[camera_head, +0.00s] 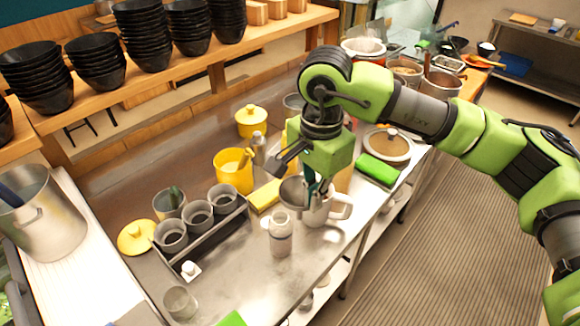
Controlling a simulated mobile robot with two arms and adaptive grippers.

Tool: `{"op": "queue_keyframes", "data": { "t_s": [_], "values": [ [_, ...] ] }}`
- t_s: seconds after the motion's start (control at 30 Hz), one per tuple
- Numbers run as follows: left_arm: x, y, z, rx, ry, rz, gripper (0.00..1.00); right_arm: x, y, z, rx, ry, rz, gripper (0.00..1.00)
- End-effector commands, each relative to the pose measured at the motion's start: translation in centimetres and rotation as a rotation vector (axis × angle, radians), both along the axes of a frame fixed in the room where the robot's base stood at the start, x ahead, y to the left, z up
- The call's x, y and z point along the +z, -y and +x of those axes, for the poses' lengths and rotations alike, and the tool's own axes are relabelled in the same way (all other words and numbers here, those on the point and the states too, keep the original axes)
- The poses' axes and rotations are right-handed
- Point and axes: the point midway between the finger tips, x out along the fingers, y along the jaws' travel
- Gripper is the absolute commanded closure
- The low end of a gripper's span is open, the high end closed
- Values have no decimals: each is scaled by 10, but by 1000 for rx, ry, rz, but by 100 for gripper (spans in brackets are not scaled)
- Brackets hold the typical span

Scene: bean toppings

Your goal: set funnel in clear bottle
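A clear, whitish bottle (281,240) stands upright near the front edge of the steel counter. A grey metal bowl-shaped piece, which looks like the funnel (292,191), is just above and behind the bottle, beside a metal mug (324,212). I cannot tell whether it rests on something or is held. My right gripper (299,172) points down over the funnel and mug. Its dark fingers are partly hidden, so their grip is unclear. My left gripper is not in view.
A rack (208,237) of grey cups stands left of the bottle, with a white cap (190,270) and a small clear cup (180,303) in front. A yellow pot (233,172) stands behind. A lidded pan (388,147) and green block (377,170) lie right.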

Motion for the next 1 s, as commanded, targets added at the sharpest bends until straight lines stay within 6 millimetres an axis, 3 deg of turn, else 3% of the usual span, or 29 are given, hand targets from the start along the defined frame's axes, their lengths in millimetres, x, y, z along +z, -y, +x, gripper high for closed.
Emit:
{"op": "queue_keyframes", "data": {
  "t_s": [0.1, 0.3, 1.0],
  "values": [
    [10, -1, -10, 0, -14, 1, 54, 23, -32, 12, -188, 0, 2, 100],
    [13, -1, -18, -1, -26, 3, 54, 35, -55, 20, -363, -2, 0, 100],
    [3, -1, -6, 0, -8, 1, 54, -4, -57, 20, -381, -2, 0, 100]
  ]
}}
